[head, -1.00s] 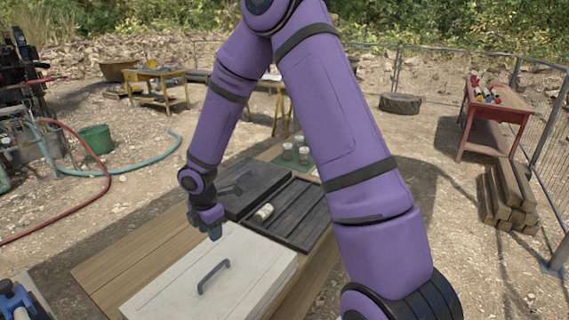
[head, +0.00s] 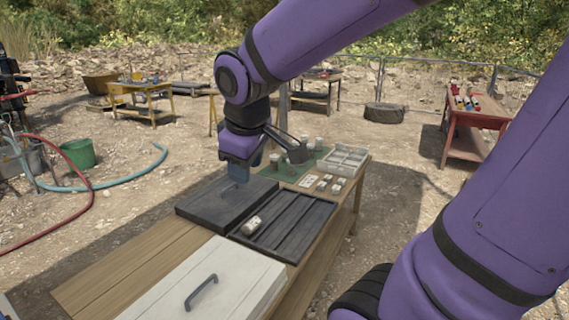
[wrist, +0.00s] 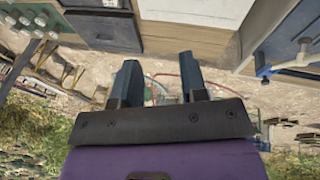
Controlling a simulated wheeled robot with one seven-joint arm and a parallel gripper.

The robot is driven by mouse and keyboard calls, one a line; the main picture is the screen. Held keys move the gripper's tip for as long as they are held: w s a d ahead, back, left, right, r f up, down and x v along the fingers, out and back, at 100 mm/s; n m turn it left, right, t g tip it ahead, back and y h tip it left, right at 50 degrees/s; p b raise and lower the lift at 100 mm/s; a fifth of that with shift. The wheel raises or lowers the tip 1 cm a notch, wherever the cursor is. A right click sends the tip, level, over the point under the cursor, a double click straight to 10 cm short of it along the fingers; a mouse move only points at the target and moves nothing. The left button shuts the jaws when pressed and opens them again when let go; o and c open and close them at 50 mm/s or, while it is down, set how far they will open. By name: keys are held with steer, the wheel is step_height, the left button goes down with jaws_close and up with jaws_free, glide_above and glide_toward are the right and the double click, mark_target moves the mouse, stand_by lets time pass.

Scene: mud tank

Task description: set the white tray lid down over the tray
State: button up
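The white tray lid (head: 232,272) lies flat at the near end of the wooden table, with a dark grey bar handle (head: 201,292) on top. White sides show below its right edge; the seam between lid and tray is too fine to tell. The near part is cut off by the frame. My gripper (head: 238,174) is away from the lid, above the dark closed box beyond it. In the wrist view my gripper (wrist: 157,68) has its two fingers apart with nothing between them.
The dark closed box (head: 205,200) and an open black divided tray (head: 290,236), holding a pale cylinder (head: 252,226), stand just beyond the lid. Several small jars and a compartment tray (head: 343,160) are at the table's far end. Bare wood (head: 125,270) lies left.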

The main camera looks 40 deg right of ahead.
steer(key=s+r+m+t+y, duration=0.1)
steer(key=s+r+m, duration=0.2)
steer(key=s, duration=0.7)
steer(key=shift+s+r+m+t+y, duration=0.3)
steer(key=shift+m, duration=0.8)
